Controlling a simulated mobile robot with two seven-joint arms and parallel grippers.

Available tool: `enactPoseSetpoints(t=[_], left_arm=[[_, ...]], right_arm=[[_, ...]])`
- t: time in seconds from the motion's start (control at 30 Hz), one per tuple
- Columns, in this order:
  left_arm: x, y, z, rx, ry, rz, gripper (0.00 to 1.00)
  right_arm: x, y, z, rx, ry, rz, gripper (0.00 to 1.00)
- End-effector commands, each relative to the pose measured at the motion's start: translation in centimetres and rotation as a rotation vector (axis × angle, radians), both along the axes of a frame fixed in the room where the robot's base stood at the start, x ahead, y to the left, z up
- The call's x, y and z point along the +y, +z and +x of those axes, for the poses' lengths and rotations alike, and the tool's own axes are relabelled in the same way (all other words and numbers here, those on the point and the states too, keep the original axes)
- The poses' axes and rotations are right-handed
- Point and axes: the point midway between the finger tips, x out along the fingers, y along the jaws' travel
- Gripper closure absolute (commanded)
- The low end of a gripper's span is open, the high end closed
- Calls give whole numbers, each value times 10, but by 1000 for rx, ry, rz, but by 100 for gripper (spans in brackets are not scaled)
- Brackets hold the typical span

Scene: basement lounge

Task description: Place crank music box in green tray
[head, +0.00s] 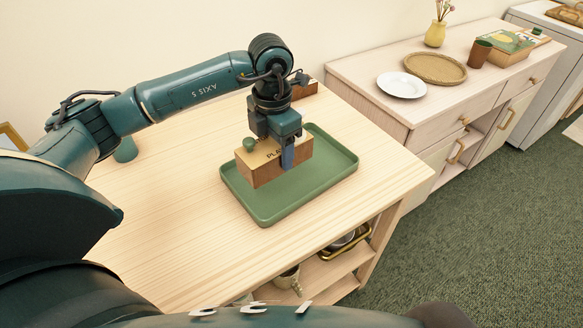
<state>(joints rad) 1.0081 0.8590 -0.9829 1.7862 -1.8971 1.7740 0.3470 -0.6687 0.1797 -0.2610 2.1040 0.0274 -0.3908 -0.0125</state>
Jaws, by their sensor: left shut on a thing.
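The crank music box (262,172) is a small wooden box with lettering on its top and a green knob at its left end. My left gripper (284,158) points down and is shut on the music box. The green tray (318,185) is a shallow rectangle with a raised rim on the light wooden table. The music box is over the left part of the tray; I cannot tell whether it touches the tray floor. The gripper hides part of the box and the back of the tray. My right gripper is not in view.
A dark green object (125,150) stands on the table behind my left arm. A brown wooden block (304,86) is at the table's back edge. A sideboard to the right holds a white plate (401,85) and a woven tray (436,68). The table's front is clear.

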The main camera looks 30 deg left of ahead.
Motion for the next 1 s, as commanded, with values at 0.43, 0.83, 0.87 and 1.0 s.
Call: enactPoseSetpoints(t=[0.43, 0.83, 0.87, 1.0], left_arm=[[0, -60, -1, 4, 0, -1, 72], [0, -89, 0, 0, 0, 0, 72], [0, -89, 0, 0, 0, -1, 72], [0, -93, 0, 0, 0, -1, 72]], right_arm=[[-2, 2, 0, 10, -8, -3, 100], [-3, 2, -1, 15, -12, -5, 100], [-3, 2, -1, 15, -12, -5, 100], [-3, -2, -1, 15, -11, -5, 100]])
